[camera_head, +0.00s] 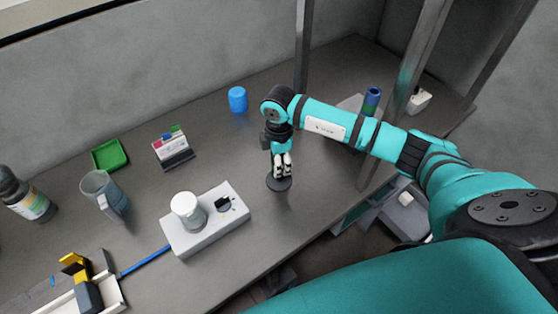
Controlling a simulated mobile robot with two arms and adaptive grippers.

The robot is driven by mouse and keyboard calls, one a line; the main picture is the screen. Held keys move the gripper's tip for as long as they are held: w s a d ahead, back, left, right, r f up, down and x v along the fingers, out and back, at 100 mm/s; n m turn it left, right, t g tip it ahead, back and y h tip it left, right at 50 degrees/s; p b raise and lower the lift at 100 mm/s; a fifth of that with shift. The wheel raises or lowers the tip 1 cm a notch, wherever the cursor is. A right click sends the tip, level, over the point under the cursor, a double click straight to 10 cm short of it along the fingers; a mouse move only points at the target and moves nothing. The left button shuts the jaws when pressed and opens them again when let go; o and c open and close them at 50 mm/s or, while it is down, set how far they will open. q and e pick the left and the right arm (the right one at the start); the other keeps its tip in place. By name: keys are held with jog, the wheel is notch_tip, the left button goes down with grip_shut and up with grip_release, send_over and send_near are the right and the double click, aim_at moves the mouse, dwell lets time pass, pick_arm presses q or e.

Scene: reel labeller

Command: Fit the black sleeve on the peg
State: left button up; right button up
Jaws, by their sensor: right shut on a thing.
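My right gripper (282,168) points down over the middle of the table, with its light fingers close together. At its fingertips is a dark round piece, apparently the black sleeve (278,184), partly hidden by the fingers. It is low, at or just above the table; I cannot tell whether it touches. A pale box (205,235), left of the gripper, carries a white capped cylinder (187,209) and a small black part (224,203) on top. I cannot tell for sure which part is the peg. My left gripper is not in view.
A blue cylinder (237,99) stands behind the gripper. Grey posts (304,45) rise behind. A blue-green roll (371,99) is beyond my arm.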

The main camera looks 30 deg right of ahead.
jog(key=shift+f+b, duration=0.7)
jog(key=shift+f, duration=0.4)
jog(key=o, duration=1.3)
notch_tip(320, 180, up, 12)
jog(key=shift+r, duration=0.1)
